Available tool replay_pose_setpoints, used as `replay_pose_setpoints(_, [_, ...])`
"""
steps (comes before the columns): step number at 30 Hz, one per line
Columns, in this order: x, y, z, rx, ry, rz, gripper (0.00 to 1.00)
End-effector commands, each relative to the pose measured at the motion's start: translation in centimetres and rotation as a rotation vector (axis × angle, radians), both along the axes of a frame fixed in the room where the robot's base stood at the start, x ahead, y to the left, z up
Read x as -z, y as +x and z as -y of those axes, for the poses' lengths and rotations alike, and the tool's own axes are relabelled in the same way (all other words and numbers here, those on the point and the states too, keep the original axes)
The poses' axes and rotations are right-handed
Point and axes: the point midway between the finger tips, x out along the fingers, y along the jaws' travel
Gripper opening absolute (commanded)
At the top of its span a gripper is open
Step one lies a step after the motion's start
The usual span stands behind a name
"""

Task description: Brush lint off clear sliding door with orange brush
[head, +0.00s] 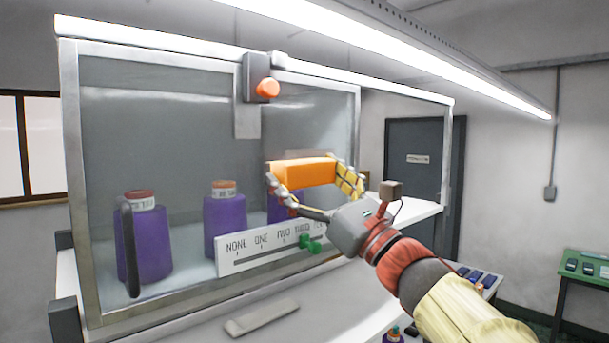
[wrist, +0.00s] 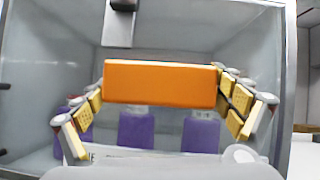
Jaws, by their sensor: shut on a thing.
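My gripper (head: 312,188) is shut on an orange brush (head: 303,171), a plain block held level between its yellow-padded fingers. In the wrist view the brush (wrist: 160,83) spans the gap between both fingers. The clear sliding door (head: 165,160) is a framed pane with a dark vertical handle (head: 130,250) at its left. The brush is in front of the right part of the door; I cannot tell whether it touches the pane. No lint can be made out on the pane. Any bristles are hidden from view.
Several purple bottles (head: 147,240) stand behind the pane. A white sign with a green slider (head: 310,243) sits low in front. A grey bar (head: 262,317) lies on the front ledge. A green table (head: 585,270) stands far right.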

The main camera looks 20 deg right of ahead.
Motion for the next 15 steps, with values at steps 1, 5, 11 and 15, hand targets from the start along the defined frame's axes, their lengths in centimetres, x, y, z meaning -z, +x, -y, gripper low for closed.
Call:
replay_pose_setpoints(1, [-0.02,0.08,-0.05,0.000,0.000,0.001,0.72])
replay_pose_setpoints(5, [-0.01,0.29,-0.12,0.000,0.000,0.000,0.72])
replay_pose_setpoints(11, [0.00,0.64,-0.22,0.000,0.000,0.000,0.72])
replay_pose_setpoints(15, [0.00,0.88,-0.32,0.000,-0.001,0.000,0.72])
